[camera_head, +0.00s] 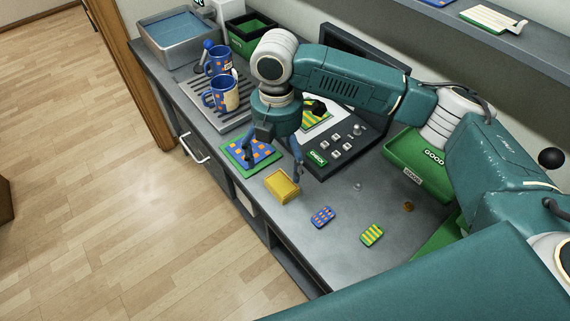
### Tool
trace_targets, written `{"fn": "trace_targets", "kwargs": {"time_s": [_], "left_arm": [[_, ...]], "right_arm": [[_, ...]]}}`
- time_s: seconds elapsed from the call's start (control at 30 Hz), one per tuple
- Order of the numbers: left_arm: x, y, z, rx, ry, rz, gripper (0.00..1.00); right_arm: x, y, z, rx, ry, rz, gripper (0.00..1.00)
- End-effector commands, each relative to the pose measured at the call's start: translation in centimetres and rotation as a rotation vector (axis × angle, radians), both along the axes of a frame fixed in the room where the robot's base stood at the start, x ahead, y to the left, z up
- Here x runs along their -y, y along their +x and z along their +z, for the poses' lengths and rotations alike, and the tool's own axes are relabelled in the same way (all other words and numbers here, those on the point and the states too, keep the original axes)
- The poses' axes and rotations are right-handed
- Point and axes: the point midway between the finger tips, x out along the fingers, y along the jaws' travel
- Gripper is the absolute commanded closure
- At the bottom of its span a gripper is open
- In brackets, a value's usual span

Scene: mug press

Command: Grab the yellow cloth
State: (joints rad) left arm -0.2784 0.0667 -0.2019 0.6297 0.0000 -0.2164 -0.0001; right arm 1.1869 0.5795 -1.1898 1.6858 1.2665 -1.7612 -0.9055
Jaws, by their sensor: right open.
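The yellow cloth (281,187) looks like a folded, box-shaped yellow block on the grey counter, near its front edge. My right gripper (272,168) points down just behind it with its two fingers spread wide. One finger is over the blue-and-orange patterned mat and the other is just behind the cloth's right end. Nothing shows between the fingers, and contact with the cloth cannot be made out. My left gripper is not in view.
A blue-and-orange mat with a green border (238,155) lies left of the cloth. Two blue mugs (219,62) (219,98) stand on a ribbed rack (193,91). Two small patterned pieces (323,216) (372,235) lie to the right. A green "GOOD" bin (405,160) stands farther right.

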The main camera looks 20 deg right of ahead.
Motion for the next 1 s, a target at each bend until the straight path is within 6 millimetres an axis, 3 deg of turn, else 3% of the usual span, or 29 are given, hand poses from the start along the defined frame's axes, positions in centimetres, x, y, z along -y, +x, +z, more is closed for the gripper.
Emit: {"fn": "trace_targets", "kwargs": {"time_s": [0.3, 0.47, 0.57, 0.8, 1.0], "left_arm": [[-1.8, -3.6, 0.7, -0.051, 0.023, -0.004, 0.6], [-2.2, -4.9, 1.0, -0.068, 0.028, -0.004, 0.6], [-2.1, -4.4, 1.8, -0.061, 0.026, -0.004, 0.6], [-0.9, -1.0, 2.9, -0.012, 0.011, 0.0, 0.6], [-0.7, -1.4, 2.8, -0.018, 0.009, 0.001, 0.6]], "right_arm": [[0.0, -0.1, -4.6, -0.003, 0.0, -0.001, 0.12], [0.2, 0.0, -5.6, -0.002, -0.001, -0.002, 0.12], [0.6, 0.0, -6.7, -0.005, -0.002, -0.002, 0.12], [0.8, 0.2, -10.0, -0.003, 0.0, -0.001, 0.12], [0.8, 0.3, -10.5, 0.001, 0.0, 0.0, 0.12]]}}
